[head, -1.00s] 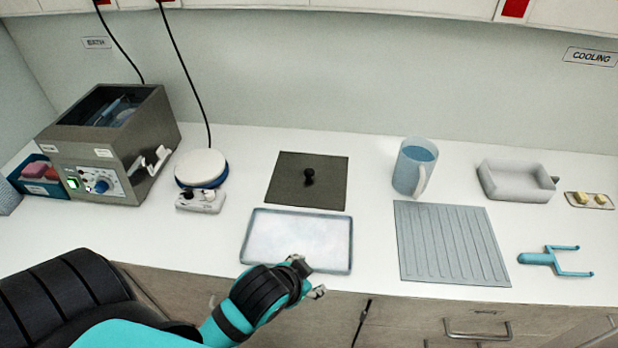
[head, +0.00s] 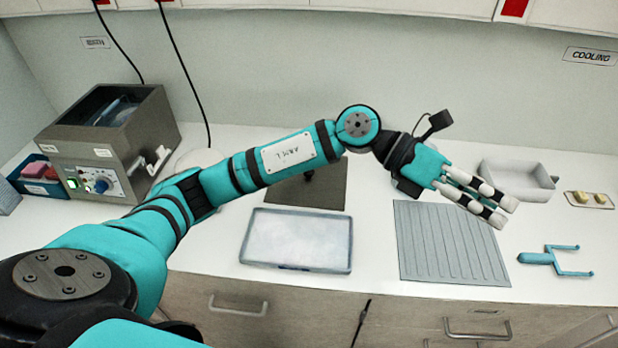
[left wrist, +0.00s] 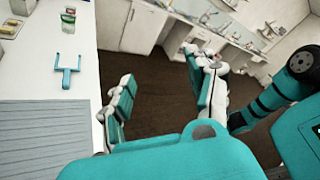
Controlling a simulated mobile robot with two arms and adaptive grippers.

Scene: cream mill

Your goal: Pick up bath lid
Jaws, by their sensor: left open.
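The bath lid (head: 318,195), a flat dark grey-brown square plate, lies on the white counter at the middle. My left forearm passes over its upper part and hides most of its dark knob. The grey water bath (head: 115,140) stands open at the left, with things inside it. My left gripper (head: 503,213) is open and empty, stretched out past the lid to the right, above the ribbed mat. The left wrist view shows its fingers (left wrist: 160,110) spread, with the floor below and between them. My right gripper is not in view.
A white tray (head: 297,268) lies in front of the lid. A ribbed grey mat (head: 425,240), a white dish (head: 535,182) and a blue fork-like tool (head: 537,258) lie to the right. My wrist hides most of the jug. A coloured box (head: 35,185) stands left of the bath.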

